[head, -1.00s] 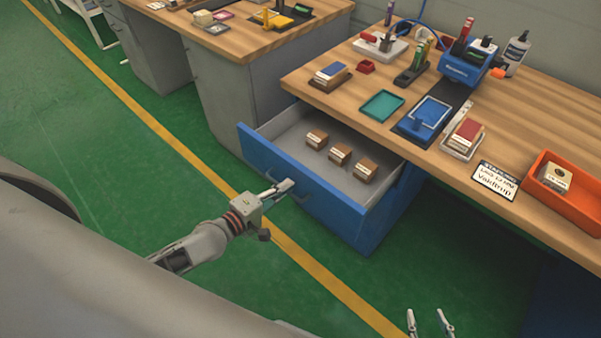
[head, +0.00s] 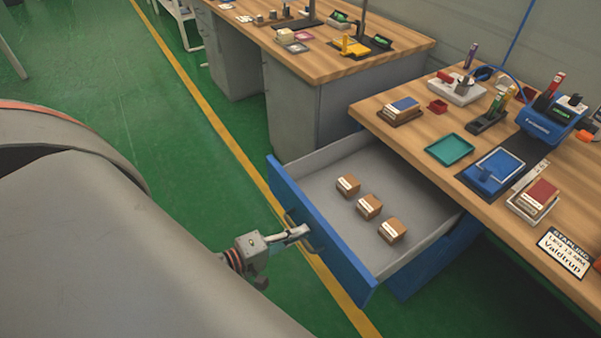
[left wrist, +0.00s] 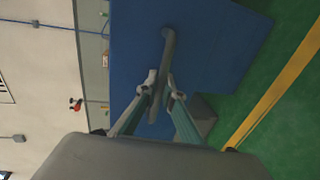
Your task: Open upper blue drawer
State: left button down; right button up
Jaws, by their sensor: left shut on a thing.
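The upper blue drawer (head: 345,283) is pulled far out from under the wooden workbench. Its grey inside holds three small brown boxes with white labels, one of them a box (head: 369,206) in the middle. My left gripper (head: 303,233) is at the front of the drawer, shut on its handle (head: 313,243). In the left wrist view the two fingers (left wrist: 162,95) close around the grey handle (left wrist: 166,60) on the blue drawer front (left wrist: 215,40). My right gripper is not in view.
The workbench (head: 412,138) carries a green tray (head: 450,149), a blue tray (head: 493,171), card stacks and a blue tool holder (head: 552,122). A second desk (head: 292,105) stands behind to the left. The green floor (head: 170,150) in front of the drawer is clear.

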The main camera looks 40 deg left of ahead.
pick_arm(q)
jog(key=c, duration=2.5)
grip_release()
jog(key=v, duration=1.2)
